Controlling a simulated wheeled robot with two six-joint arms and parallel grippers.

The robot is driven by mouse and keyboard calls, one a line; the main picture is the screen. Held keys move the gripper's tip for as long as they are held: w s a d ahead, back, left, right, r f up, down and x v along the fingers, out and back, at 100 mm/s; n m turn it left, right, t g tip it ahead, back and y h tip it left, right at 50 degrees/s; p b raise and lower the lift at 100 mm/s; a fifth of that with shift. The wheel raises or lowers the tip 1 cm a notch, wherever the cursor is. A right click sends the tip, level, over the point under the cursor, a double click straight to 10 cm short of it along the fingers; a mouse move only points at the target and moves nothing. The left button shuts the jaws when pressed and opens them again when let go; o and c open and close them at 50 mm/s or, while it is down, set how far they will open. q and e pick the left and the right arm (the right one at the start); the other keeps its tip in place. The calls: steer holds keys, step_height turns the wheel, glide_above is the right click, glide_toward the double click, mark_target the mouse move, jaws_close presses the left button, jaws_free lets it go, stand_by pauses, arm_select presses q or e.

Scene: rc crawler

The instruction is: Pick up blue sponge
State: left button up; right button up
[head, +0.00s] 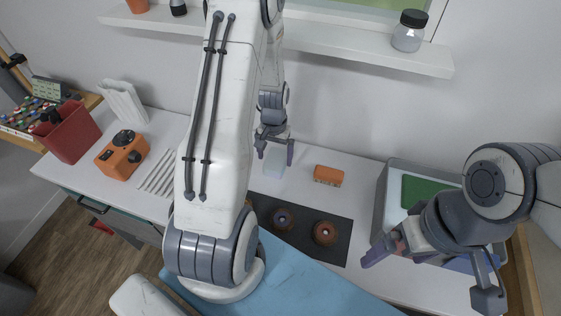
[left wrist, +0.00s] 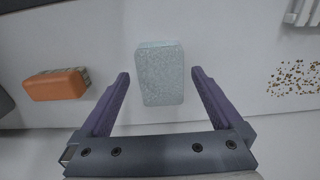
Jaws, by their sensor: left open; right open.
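The blue sponge (head: 274,163) is a pale blue block on the white counter near the back wall. In the left wrist view the sponge (left wrist: 160,78) lies upright in the picture, between the fingertips and reaching beyond them. My left gripper (head: 275,154) is open just above and around the sponge. In the left wrist view its purple fingers (left wrist: 160,76) stand apart, one on each side, with a visible gap to the sponge. My right gripper (head: 430,276) is open and empty at the right, in front of the grey bin.
An orange brush (head: 328,175) lies right of the sponge; it also shows in the left wrist view (left wrist: 57,84). A dark mat (head: 300,245) with two round parts lies in front. Brown crumbs (left wrist: 296,78) are scattered on the counter. A grey bin (head: 381,205) stands right.

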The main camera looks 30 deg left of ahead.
mark_target(275, 161)
arm_select(q)
steer(key=shift+f, duration=1.65)
steer(key=c, duration=1.3)
steer(key=shift+c, duration=0.2)
steer(key=shift+r, duration=0.15)
